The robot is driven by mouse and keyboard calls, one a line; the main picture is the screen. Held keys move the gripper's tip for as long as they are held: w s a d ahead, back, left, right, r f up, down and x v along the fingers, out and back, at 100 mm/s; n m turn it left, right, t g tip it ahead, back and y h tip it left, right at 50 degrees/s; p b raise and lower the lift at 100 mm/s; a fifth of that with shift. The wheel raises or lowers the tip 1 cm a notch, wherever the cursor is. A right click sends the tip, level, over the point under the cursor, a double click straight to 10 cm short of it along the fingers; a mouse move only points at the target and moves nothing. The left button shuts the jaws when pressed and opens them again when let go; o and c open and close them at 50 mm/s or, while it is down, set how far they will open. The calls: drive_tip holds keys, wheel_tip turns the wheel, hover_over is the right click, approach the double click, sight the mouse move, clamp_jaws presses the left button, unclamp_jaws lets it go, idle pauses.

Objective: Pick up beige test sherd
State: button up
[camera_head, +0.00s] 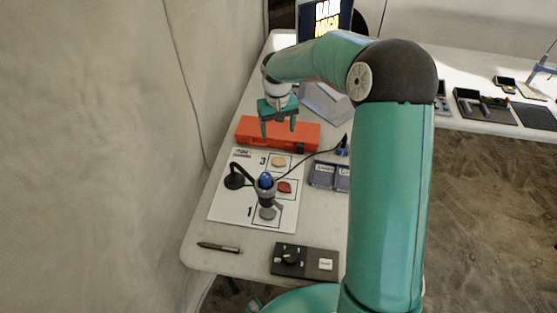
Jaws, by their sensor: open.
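The beige test sherd (278,161) lies flat in the top box, marked 3, of a white printed sheet (223,207) on the table. A red sherd (284,187) lies in the box below it. My gripper (279,131) is open and empty, pointing down. In the picture its fingers show just above the beige sherd, in front of the orange case; its exact height over the table is hard to tell.
An orange case (252,132) lies behind the sheet. A microscope with a blue top (266,181) stands on the sheet, its black cable running right. Blue-grey trays (322,176), a dark control box (304,262) and a pen (218,247) lie on the white table (205,230).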

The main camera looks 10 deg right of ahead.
drive_tip(key=f, duration=0.1)
hover_over(278, 162)
wheel_tip(278, 162, down, 9)
drive_tip(key=shift+s+f, duration=0.1)
drive_tip(key=shift+f, duration=0.05)
drive_tip(key=f, duration=0.5)
drive_tip(key=shift+w+d, duration=0.1)
drive_tip(key=shift+w, duration=0.1)
drive_tip(key=shift+r, duration=0.1)
drive_tip(key=c, duration=1.1)
